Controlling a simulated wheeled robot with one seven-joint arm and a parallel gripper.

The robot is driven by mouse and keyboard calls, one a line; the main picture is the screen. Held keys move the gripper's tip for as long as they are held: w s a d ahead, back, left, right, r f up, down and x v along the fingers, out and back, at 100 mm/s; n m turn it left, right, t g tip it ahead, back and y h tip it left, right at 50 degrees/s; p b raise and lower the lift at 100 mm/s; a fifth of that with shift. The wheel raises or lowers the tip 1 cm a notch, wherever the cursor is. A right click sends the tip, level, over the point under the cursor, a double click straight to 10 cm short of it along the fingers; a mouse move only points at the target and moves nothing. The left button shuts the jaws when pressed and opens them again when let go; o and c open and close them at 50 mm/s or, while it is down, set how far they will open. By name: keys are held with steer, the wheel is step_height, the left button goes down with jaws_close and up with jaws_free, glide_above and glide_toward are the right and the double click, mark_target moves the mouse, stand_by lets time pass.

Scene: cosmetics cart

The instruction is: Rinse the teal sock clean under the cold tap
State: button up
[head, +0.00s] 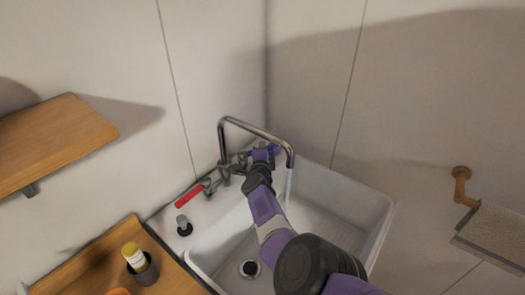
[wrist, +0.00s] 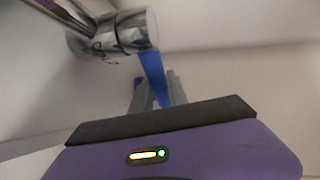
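The tap (head: 228,172) has a red lever (head: 189,196) on its left and a blue lever (head: 274,148) on its right. A thin stream of water (head: 289,183) runs from the spout into the white sink (head: 349,194). My gripper (head: 262,154) is at the blue lever, behind the spout. In the wrist view the blue lever (wrist: 152,78) lies between my two grey fingers (wrist: 157,92), which look closed around it. Part of the fingers is hidden by the lever and my gripper body. I see no teal sock in either view.
My arm crosses over the sink. A wooden counter (head: 80,270) with a yellow-topped bottle in a dark holder (head: 143,270) is at the lower left. A wooden shelf (head: 50,140) juts from the left wall. A grey towel (head: 496,232) hangs at the right.

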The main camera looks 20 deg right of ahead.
steer(key=o, duration=0.4)
steer(key=shift+o, duration=0.2)
steer(key=shift+s, duration=0.1)
steer(key=shift+s+a+r+p, duration=0.25)
steer(key=shift+s+p, duration=0.25)
steer(key=shift+p, duration=0.5)
steer(key=p+v, duration=0.3)
steer(key=v, duration=0.1)
steer(key=shift+s+a+p, duration=0.1)
steer(key=shift+s+p, duration=0.1)
steer(key=shift+p, duration=0.15)
steer(key=shift+s+a, duration=0.2)
steer(key=shift+s, duration=0.8)
steer(key=shift+r, duration=0.1)
